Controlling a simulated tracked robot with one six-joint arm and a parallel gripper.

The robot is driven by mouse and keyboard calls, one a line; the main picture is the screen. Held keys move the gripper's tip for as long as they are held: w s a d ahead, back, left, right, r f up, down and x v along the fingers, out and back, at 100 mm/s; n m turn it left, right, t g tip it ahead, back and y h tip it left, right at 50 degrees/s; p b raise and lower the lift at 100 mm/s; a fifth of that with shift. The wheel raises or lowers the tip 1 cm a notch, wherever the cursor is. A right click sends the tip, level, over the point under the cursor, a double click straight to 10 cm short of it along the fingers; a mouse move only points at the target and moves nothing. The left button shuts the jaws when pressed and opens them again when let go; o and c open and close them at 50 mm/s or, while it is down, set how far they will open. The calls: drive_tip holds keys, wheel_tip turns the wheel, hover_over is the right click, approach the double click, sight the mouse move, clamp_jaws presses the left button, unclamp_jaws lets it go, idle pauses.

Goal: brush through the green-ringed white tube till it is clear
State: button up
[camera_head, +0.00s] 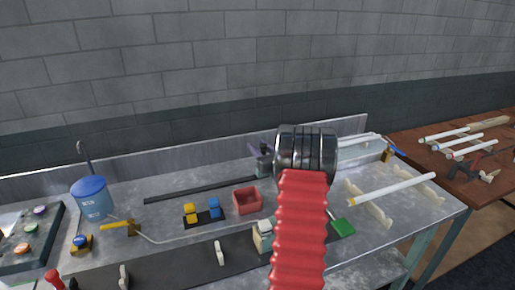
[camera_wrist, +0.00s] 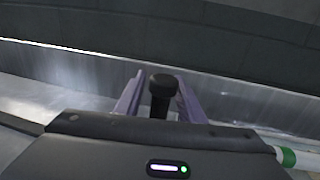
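My gripper (camera_wrist: 161,80) has two purple fingers standing apart. A black round-topped knob on a narrower stem (camera_wrist: 162,88) shows between them. I cannot tell whether the fingers touch it. In the head view my gripper (camera_head: 262,155) is partly hidden behind my red and black arm, near the back of the metal bench. A white tube with a green ring (camera_wrist: 288,157) enters the wrist view at the lower right, to the right of my gripper. Only its ringed end shows. I cannot match it surely to a tube in the head view, and no brush can be made out surely.
A white tube with a yellow end (camera_head: 392,189) lies across pale cradles on the right. More white tubes (camera_head: 455,134) lie on the brown table (camera_head: 430,165). A red box (camera_head: 248,200), blue bucket (camera_head: 93,200) and yellow handle (camera_head: 116,226) with a thin curved wire are on the bench.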

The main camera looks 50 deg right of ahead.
drive_tip(key=shift+w, duration=0.15)
clamp_jaws()
drive_tip(key=shift+d, duration=0.1)
idle(0.3)
drive_tip(key=shift+r, duration=0.15)
